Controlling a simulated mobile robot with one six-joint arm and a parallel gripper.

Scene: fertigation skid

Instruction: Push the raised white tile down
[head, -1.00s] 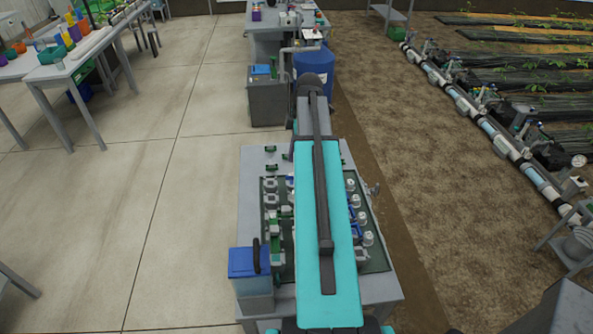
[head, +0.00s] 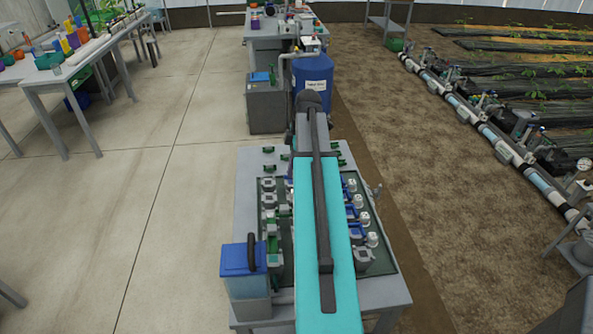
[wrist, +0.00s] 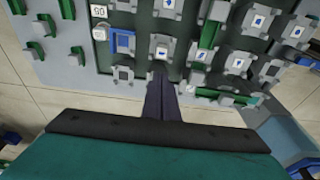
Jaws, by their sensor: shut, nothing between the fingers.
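A dark green panel (wrist: 128,12) with grey holders lies on the bench. Several white tiles with blue arrows sit in the holders; one white tile (wrist: 162,52) is just beyond my fingertips, and others (wrist: 197,55) are to its right. A white tile marked with what looks like 90 (wrist: 98,11) is at the upper left in the wrist view. I cannot tell which tile stands raised. My gripper (wrist: 160,77) is shut and empty, its tips near the panel's near edge; contact cannot be told. In the head view, my arm hides the panel's middle and my gripper.
The grey bench (head: 252,190) carries a blue-lidded box (head: 243,262) at its near left corner. Green clips (wrist: 77,53) stand left of the panel in the wrist view. A blue barrel (head: 313,82) and grey cabinet (head: 265,105) stand beyond.

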